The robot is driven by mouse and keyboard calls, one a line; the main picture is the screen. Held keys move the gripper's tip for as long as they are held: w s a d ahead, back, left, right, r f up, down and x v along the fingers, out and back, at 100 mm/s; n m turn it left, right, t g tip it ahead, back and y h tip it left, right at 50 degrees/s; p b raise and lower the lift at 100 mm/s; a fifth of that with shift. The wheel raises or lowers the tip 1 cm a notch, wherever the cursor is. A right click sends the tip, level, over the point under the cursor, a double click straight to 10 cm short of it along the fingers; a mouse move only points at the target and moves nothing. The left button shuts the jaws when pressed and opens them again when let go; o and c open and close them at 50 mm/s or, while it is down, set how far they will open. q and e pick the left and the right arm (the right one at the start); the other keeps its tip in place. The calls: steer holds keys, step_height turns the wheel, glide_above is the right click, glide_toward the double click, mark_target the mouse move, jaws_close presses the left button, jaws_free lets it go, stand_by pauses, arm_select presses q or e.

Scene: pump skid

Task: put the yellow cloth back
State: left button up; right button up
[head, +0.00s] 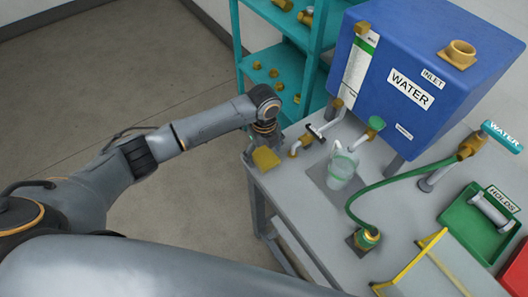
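The yellow cloth (266,158) shows as a small mustard-yellow patch at the left corner of the grey bench top. My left gripper (264,143) points down right beside and above the cloth, at the bench's left edge. Its fingers are small, dark and partly hidden under the wrist, so I cannot tell whether they are open or shut, or whether they touch the cloth. My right gripper is not in view.
The grey bench (310,215) holds a clear jug (342,168), a green hose (385,182), a blue water tank (415,70), a green tray (470,222) and a yellow-edged panel (440,270). A teal shelf (275,65) with brass fittings stands behind. Open floor lies left.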

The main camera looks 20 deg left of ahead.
mark_target(264, 155)
arm_select(q)
step_height(264, 155, up, 12)
steer(key=b, duration=0.1)
steer(key=shift+r+b, duration=0.2)
steer(key=shift+b, duration=0.1)
stand_by(0.7)
